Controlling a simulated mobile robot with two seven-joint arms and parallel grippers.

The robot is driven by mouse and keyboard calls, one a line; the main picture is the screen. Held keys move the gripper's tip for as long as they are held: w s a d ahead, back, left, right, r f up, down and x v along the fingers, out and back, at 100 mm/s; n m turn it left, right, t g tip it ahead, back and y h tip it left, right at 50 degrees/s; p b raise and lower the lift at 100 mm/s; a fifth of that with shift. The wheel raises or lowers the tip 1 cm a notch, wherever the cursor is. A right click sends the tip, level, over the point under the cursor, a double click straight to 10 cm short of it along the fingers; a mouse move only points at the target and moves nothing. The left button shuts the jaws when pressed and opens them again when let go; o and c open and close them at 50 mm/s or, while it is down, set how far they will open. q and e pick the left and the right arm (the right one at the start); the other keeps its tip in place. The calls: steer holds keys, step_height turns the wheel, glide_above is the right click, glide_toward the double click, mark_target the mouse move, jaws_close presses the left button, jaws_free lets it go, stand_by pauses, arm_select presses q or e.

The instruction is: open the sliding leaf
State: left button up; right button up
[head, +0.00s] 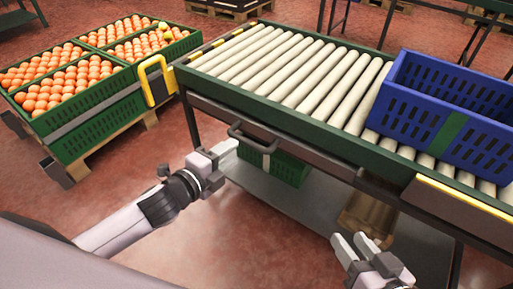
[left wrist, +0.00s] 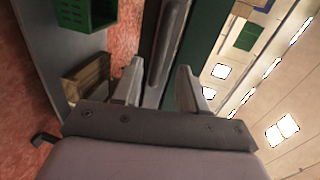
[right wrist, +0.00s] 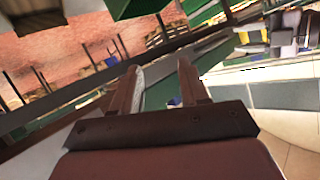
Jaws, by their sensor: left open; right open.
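The sliding leaf (head: 310,153) looks like the dark panel under the green edge of the roller table, flush with its front. Its dark bar handle (head: 250,141) sticks out at the left part. My left gripper (head: 226,157) is open just in front of and below the handle. In the left wrist view a grey bar (left wrist: 170,45), apparently the handle, runs between the open fingers (left wrist: 163,85); I cannot tell whether they touch it. My right gripper (head: 357,247) is open and empty, low in front of the table; its fingers also show in the right wrist view (right wrist: 160,85).
A blue crate (head: 432,125) stands on the rollers (head: 290,65) at the right. A green crate (head: 286,168) and a brown box (head: 360,217) sit on the lower shelf (head: 315,205).

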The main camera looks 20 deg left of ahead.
mark_target(246, 138)
arm_select(q)
steer(key=shift+b+x, duration=1.2)
steer(key=shift+x, duration=2.65)
arm_select(e)
steer(key=shift+w+a+f+y, duration=0.15)
steer(key=shift+a+y, duration=0.1)
steer(key=shift+a, duration=0.1)
steer(key=shift+w+a+f+y, duration=0.1)
steer(key=shift+a+f+y, duration=0.05)
steer(key=shift+a+y, duration=0.15)
arm_select(q)
steer(key=shift+a, duration=0.1)
jaws_close()
